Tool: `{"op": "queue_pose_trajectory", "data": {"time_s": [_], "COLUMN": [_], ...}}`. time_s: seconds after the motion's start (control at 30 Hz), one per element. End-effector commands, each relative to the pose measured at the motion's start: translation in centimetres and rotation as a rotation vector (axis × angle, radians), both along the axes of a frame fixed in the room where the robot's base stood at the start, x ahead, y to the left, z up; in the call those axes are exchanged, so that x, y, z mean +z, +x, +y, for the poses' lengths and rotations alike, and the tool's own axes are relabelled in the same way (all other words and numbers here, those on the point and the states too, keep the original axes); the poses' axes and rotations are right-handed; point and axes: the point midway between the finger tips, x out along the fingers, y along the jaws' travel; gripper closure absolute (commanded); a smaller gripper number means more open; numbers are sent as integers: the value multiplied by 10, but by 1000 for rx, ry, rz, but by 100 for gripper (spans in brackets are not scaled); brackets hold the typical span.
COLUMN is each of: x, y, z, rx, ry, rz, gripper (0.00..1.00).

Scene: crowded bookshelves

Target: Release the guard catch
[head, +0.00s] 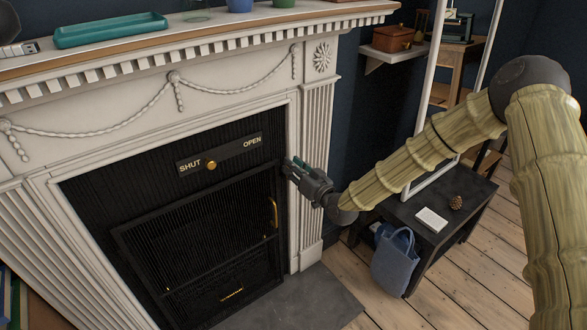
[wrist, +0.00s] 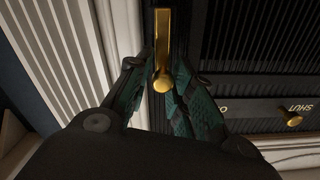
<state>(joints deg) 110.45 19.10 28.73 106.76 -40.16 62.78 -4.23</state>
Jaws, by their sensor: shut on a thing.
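The black mesh guard (head: 205,245) stands closed across the fireplace opening in the head view. In the wrist view a brass lever with a ball end, which looks like the catch (wrist: 162,40), sits upright in the picture beside the dark slatted panel. My gripper (head: 288,166) is at the right edge of the opening in the head view and hides the ball end there. In the wrist view its teal-padded fingers (wrist: 165,78) are shut on the ball end. A brass handle (head: 273,213) shows on the guard's right side, below my gripper.
A dark plate (head: 222,154) marked SHUT and OPEN carries a brass knob (head: 211,165) at its SHUT side. The white fireplace surround (head: 313,180) rises close beside my gripper. A low black table (head: 465,215) and blue bag (head: 394,258) stand to the right.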

Motion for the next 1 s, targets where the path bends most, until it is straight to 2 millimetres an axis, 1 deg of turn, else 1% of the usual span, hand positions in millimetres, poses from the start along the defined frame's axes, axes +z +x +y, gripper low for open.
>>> {"op": "queue_pose_trajectory", "data": {"time_s": [0.03,0.07,0.13,0.17,0.47,0.57,0.67,0.77,1.0], "x": [-4,-4,-4,-3,-2,-1,-1,-1,-2], "y": [-4,-4,-4,-4,-2,-5,-13,-25,-62], "z": [4,4,3,3,-1,-3,-9,-18,-44], "rx": [8,8,7,7,1,1,1,2,2], "ry": [-1,-1,-2,-1,-1,-1,0,-1,0], "rz": [8,8,8,7,3,3,2,3,4], "gripper": [100,75,63,60,60,60,60,60,60]}}
